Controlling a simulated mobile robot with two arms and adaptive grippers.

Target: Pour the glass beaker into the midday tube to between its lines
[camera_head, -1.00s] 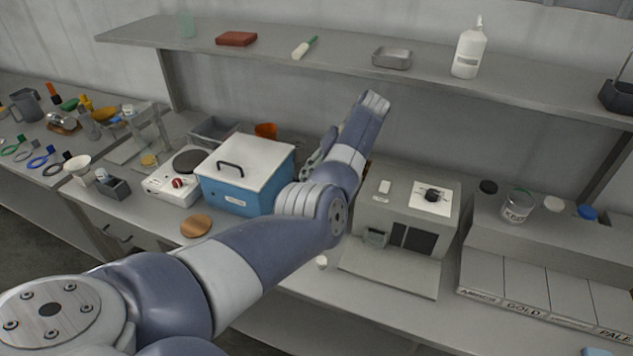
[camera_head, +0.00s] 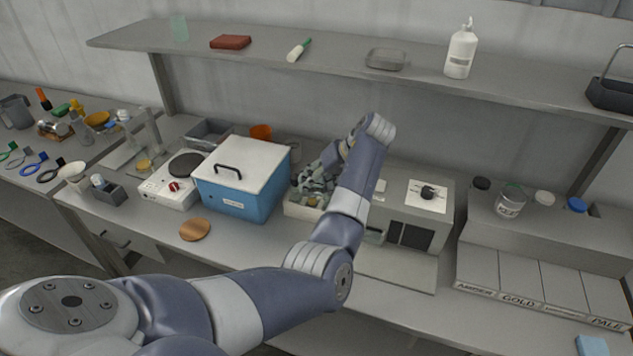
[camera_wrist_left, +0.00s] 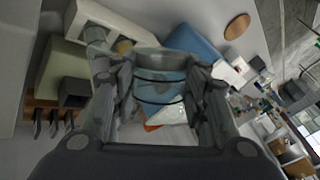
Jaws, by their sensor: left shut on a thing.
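My left gripper (camera_head: 314,184) is between the blue box and the grey instrument, above a pale block (camera_head: 300,211). In the left wrist view, my left gripper (camera_wrist_left: 160,100) is shut on the clear glass beaker (camera_wrist_left: 160,88), which has dark bands around it. I cannot tell its liquid level. The wrist view also shows a pale block (camera_wrist_left: 115,22) with small round parts along its edge, just beyond the fingers. I cannot make out a tube marked midday or its lines. My right gripper is not in view.
A blue box with a white lid (camera_head: 243,178) stands left of my gripper and a grey instrument (camera_head: 412,215) right of it. A wooden disc (camera_head: 195,230) lies on the bench front. A shelf (camera_head: 340,62) runs above. The bench front around the disc is clear.

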